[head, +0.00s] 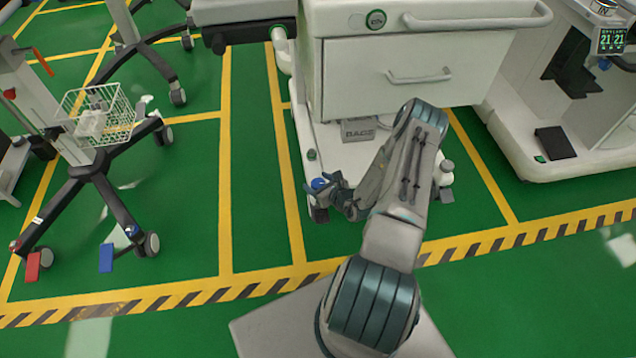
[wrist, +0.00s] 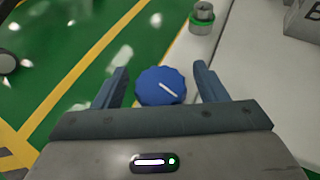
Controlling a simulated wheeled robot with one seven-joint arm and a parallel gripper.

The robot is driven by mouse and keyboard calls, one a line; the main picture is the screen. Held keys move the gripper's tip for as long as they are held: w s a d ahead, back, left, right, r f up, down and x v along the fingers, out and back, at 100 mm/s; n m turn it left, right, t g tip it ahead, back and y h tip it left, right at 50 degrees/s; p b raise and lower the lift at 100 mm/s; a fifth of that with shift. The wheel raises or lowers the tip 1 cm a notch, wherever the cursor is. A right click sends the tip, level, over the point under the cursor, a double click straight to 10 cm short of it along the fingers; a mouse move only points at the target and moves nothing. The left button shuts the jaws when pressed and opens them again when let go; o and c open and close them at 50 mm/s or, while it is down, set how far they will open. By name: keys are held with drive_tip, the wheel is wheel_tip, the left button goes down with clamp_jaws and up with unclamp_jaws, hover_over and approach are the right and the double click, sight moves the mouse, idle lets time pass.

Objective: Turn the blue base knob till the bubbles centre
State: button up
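The blue base knob (wrist: 160,86) has a scalloped rim and a white pointer line that slants from upper left to lower right in the wrist view. It sits at the front left corner of the cart's white base (head: 352,150); in the head view the knob (head: 319,184) shows small beside my gripper (head: 325,188). In the wrist view my gripper (wrist: 161,85) is open, with one finger on each side of the knob and a gap on both sides. A small green-ringed fitting (wrist: 202,18) stands farther back on the base. No bubble can be made out.
The white cart with a drawer (head: 386,78) rises above the base. A grey box (head: 358,131) marked BAGS is on the base. A stand with a wire basket (head: 97,114) is at left, another white cart (head: 510,130) at right. Green floor between is clear.

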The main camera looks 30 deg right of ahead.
drive_tip(key=p+v, duration=0.4)
drive_tip(key=v, duration=0.9)
drive_tip(key=shift+s+r, duration=0.2)
drive_tip(key=shift+s, duration=0.15)
drive_tip(key=shift+d+r, duration=0.1)
drive_tip(key=w+a+r+n+g+y+p, duration=0.1)
drive_tip(key=a+r+n+g+y+p, duration=0.35)
drive_tip(key=r, duration=0.85)
drive_tip(key=w+a+r+n+g+y+p, duration=0.15)
drive_tip(key=a+r+n+p, duration=0.4)
drive_tip(key=r, duration=0.75)
drive_tip(key=a+r+n+g+y+p, duration=0.25)
drive_tip(key=a+r+n, duration=0.45)
drive_tip(key=r, duration=0.6)
drive_tip(key=s+r+n+h+p, duration=0.3)
drive_tip(key=s+r+n+p, duration=0.2)
drive_tip(key=r, duration=0.6)
drive_tip(key=s+r+n+g+h+p, duration=0.1)
drive_tip(key=s+r+n+h+p, duration=0.3)
drive_tip(key=r, duration=0.7)
drive_tip(key=s+a+r+n+g+h+p, duration=0.1)
drive_tip(key=s+r+n+h+p, duration=0.3)
drive_tip(key=r, duration=0.7)
drive_tip(key=s+n+p, duration=0.2)
drive_tip(key=n, duration=0.1)
drive_tip(key=shift+r, duration=0.35)
